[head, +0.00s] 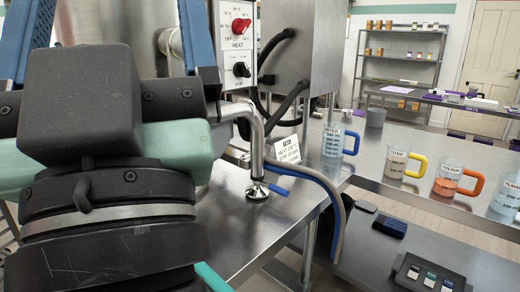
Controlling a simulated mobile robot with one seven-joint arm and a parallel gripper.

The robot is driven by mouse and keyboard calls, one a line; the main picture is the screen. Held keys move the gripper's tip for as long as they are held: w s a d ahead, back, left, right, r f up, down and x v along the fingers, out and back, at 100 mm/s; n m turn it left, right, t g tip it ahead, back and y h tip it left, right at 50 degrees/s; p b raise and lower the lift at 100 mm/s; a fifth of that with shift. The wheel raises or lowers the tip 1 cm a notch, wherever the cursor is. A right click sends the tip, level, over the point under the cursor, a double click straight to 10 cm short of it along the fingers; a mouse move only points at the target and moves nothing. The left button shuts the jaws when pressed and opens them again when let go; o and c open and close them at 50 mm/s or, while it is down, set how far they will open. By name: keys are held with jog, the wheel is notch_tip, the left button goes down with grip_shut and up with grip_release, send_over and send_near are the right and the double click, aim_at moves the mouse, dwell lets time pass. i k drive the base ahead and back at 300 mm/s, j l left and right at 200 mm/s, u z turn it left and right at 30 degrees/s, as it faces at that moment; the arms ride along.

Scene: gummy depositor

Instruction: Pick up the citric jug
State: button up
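The citric jug (395,164) is a clear measuring jug with a yellow handle on its right side. It stands upright on the steel bench in the head view, right of centre, and holds a pale content. Its label is small but seems to read "CITRIC". My gripper (112,22) fills the left foreground, seen from behind. Its two blue fingers stand wide apart, and their tips are cut off by the top edge. I see nothing held between them. The gripper is well to the left of the jug, not touching it.
A water jug with a blue handle (333,142) stands left of the citric jug, and an orange-handled colour jug (447,181) stands right. Another jug (506,198) is at the right edge. A tap (257,150), hoses and control box (235,40) lie between my gripper and the jugs.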

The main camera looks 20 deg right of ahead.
aim_at(398, 155)
jog(key=i+l+z, duration=0.15)
jog(key=i+l, duration=0.9)
jog(key=l+z, duration=0.1)
jog(key=z, duration=0.3)
jog(key=i+l+z, duration=0.1)
jog(key=z, duration=0.65)
jog(key=i+l+z, duration=0.1)
jog(key=z, duration=0.25)
jog(key=i+l+z, duration=0.1)
jog(key=i+z, duration=0.2)
